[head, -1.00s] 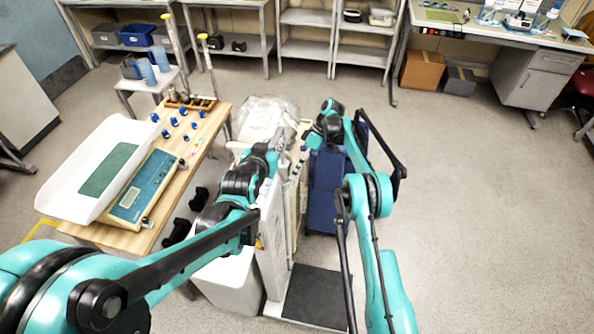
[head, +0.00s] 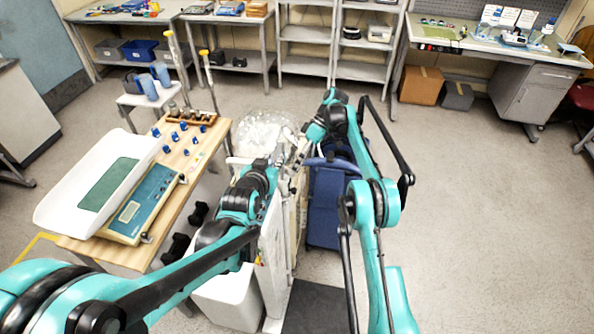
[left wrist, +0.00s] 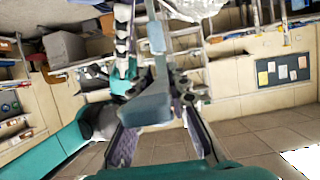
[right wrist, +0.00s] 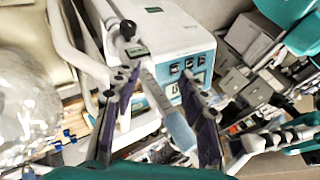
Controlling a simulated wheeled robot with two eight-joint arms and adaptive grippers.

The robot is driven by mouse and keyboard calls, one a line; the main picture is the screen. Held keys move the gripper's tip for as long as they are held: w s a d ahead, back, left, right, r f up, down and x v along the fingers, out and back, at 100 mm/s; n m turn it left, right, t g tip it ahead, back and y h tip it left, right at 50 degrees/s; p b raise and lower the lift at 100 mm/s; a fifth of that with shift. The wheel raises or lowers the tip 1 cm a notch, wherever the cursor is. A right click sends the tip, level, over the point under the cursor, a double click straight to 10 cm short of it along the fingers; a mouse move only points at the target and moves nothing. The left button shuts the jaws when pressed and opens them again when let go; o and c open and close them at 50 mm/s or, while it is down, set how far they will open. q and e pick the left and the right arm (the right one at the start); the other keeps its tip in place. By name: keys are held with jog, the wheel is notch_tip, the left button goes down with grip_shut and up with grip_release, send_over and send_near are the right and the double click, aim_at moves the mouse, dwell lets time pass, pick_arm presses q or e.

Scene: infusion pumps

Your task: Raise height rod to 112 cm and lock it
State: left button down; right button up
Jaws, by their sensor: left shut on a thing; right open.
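The scale's height rod is a thin grey bar (right wrist: 152,88) in the right wrist view, ending in a pale blue piece (right wrist: 178,130). A black knob (right wrist: 127,29) stands at the bar's upper end, by a small green label. My right gripper (right wrist: 156,80) is open, with its fingers on either side of the bar; contact is unclear. My left gripper (left wrist: 160,106) is shut on a grey-blue part of the rod (left wrist: 147,108). In the head view both grippers meet above the scale's white column (head: 272,250) and partly hide the rod. No height reading is legible.
The scale's dark platform (head: 315,306) lies below the arms. A wooden table (head: 205,150) with a white baby scale (head: 100,180) stands left. A blue chair (head: 327,205) is close behind my right arm. Floor at the right is clear.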

pick_arm(q)
jog(key=c, duration=1.4)
grip_release()
jog(key=shift+o, duration=0.2)
jog(key=shift+s, duration=0.1)
jog(key=v, duration=1.1)
jog(key=shift+s+r, duration=0.2)
jog(key=shift+s, duration=0.15)
